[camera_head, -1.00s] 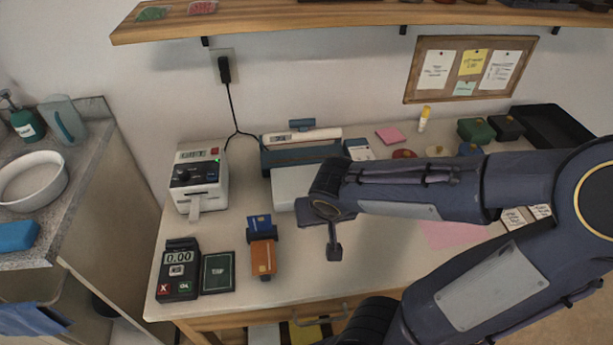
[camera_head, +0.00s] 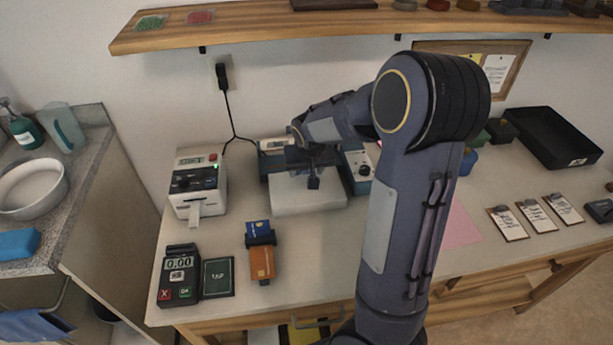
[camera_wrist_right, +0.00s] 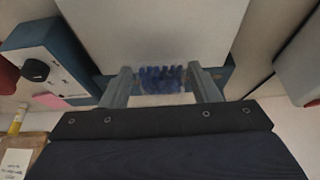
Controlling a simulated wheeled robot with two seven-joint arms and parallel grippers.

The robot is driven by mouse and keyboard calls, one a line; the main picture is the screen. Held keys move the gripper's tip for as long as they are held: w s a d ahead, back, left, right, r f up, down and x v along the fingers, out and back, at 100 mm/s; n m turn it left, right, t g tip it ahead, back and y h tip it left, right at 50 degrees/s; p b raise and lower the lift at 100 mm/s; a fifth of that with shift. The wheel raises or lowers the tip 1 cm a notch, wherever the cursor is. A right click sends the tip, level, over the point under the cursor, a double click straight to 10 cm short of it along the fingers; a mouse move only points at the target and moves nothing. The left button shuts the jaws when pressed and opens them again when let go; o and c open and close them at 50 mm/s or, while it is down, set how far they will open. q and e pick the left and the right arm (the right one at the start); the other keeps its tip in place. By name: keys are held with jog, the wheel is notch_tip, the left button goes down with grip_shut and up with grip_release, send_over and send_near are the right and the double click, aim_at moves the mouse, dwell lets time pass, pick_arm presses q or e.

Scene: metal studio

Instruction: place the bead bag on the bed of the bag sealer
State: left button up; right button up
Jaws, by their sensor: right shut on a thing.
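The bag sealer stands at the back of the table, a blue machine with a pale flat bed (camera_head: 305,198) in front. The bed also fills the upper middle of the right wrist view (camera_wrist_right: 165,30). My right gripper (camera_head: 313,178) is over the bed, close to the sealer's bar. In the right wrist view its fingers (camera_wrist_right: 163,86) are shut on the bead bag (camera_wrist_right: 160,78), a small clear bag of dark blue beads. The bag overlaps the bed's edge by the blue body; I cannot tell whether it touches. My left gripper is not in view.
A label printer (camera_head: 198,185) stands left of the sealer. A card terminal (camera_head: 179,278) and a card holder (camera_head: 261,255) are in front. A black tray (camera_head: 548,140) lies at the back right. A wooden shelf (camera_head: 350,20) runs above; my right arm covers the table's middle.

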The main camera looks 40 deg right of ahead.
aim_at(305, 183)
notch_tip(305, 183, down, 3)
jog(key=shift+f, duration=0.2)
jog(key=shift+f, duration=0.1)
jog(key=o, duration=1)
jog(key=shift+c, duration=0.2)
